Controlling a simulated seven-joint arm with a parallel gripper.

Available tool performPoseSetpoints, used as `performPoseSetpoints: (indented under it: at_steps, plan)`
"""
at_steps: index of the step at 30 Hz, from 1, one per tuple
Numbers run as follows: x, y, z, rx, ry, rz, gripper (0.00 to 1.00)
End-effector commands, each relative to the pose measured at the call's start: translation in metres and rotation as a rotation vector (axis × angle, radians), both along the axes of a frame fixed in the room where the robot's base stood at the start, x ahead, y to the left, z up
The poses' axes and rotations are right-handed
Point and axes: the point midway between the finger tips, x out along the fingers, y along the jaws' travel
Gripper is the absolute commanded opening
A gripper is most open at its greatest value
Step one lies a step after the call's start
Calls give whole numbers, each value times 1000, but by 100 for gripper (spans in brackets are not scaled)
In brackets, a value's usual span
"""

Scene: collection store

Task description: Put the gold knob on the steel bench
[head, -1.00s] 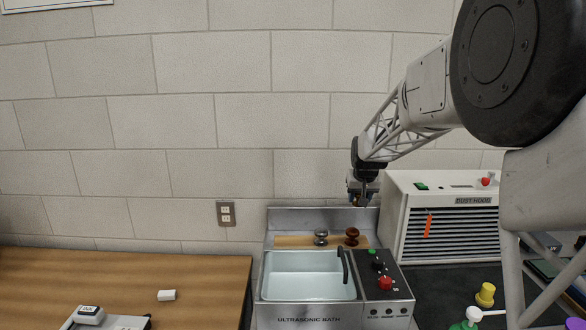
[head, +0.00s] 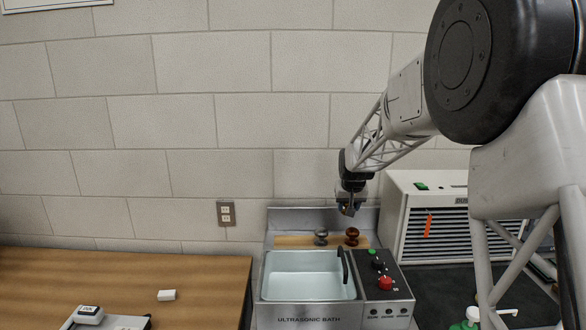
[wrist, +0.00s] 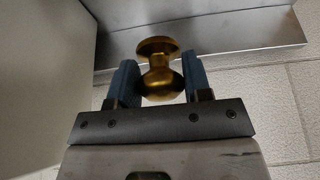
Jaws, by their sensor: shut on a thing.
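The gold knob (wrist: 160,82) shows in the wrist view between the two blue finger pads of my gripper (wrist: 158,77). In the head view my gripper (head: 347,209) hangs in the air above the back of the ultrasonic bath, and the knob is too small to make out there. A steel surface with an upright back (head: 290,218) stands around the bath by the wall; I take it for the steel bench. A metal sheet (wrist: 230,22) crosses the top of the wrist view.
A wooden strip (head: 288,241) behind the basin bears a silver knob (head: 321,238) and a brown knob (head: 352,236). A dust hood (head: 450,245) stands right; a wooden table (head: 120,275) lies left.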

Motion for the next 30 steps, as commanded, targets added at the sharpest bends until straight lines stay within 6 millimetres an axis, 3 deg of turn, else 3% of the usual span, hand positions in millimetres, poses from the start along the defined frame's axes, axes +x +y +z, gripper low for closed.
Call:
performPoseSetpoints:
  at_steps: [8, 13, 24, 30]
  plan:
    - [0, 0, 4, 0, -1, 0, 12]
    - [0, 0, 23, 0, -2, 0, 12]
    - [0, 0, 114, 0, -4, 0, 12]
    - [0, 0, 153, 0, -3, 0, 12]
